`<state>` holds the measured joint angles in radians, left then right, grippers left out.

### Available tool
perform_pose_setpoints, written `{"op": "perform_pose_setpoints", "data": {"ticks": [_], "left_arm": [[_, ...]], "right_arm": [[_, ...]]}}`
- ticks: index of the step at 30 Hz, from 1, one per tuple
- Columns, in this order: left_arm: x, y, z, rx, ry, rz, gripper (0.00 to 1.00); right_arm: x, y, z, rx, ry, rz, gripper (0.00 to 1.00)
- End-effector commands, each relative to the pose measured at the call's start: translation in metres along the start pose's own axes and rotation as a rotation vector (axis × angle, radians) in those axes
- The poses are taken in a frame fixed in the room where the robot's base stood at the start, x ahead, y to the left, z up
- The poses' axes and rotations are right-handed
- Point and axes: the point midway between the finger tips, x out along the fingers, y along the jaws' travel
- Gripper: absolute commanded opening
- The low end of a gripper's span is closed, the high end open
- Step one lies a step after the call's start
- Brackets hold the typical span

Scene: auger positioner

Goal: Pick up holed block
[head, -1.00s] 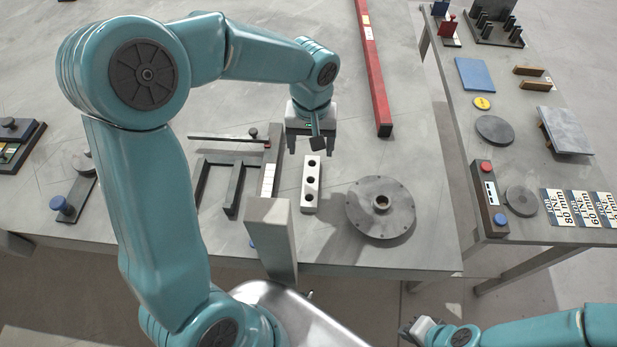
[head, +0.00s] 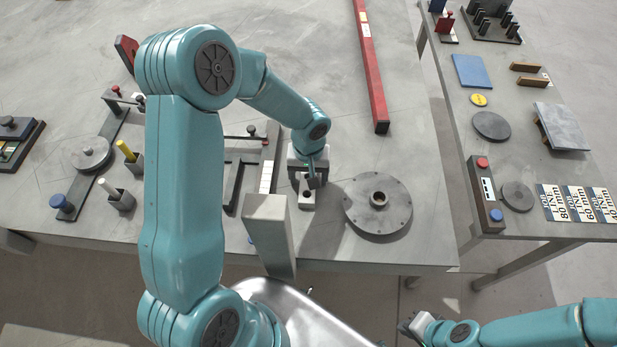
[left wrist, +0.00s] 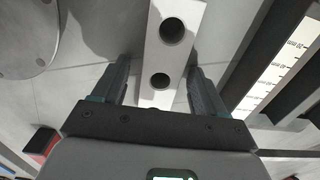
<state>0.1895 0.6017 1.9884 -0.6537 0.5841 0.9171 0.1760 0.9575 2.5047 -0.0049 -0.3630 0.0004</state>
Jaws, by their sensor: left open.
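The holed block (head: 307,201) is a pale grey bar with round dark holes. It lies on the table, and my left gripper (head: 306,190) hides most of it in the head view. In the left wrist view the block (left wrist: 174,60) runs between the two fingers of my left gripper (left wrist: 160,88), with two holes showing. The fingers are open, one on each side, with a visible gap on the left; contact on the right is unclear. My right gripper (head: 413,327) is low in the head view, away from the table; its jaws are too small to judge.
A round flanged disc (head: 378,206) lies close to the right of the block. A dark frame with a white scale (head: 267,176) is close on the left. A grey post (head: 268,235) stands in front. A long red bar (head: 371,65) lies farther back.

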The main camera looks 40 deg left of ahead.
Motion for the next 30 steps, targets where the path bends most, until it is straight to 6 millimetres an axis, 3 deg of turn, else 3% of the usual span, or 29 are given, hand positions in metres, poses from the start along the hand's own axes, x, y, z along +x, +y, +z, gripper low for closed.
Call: {"op": "perform_pose_setpoints", "data": {"ticks": [3,9,10,23,30], "left_arm": [[0.0,0.0,0.0,0.0,0.0,0.0,0.72],[-0.001,0.0,0.0,0.0,0.0,0.0,0.07],[0.0,0.0,0.0,0.0,0.0,0.0,0.0],[-0.004,0.001,-0.001,0.0,0.003,0.001,0.0],[-0.029,0.001,-0.002,-0.001,0.007,0.003,0.0]], "right_arm": [[0.0,0.0,0.0,0.0,0.0,0.0,0.0],[0.0,0.0,0.0,0.0,0.0,0.0,0.0],[0.0,0.0,0.0,0.0,0.0,0.0,0.0],[0.0,0.0,0.0,0.0,0.0,0.0,0.0],[-0.001,0.0,0.0,0.0,0.0,0.0,0.0]]}}
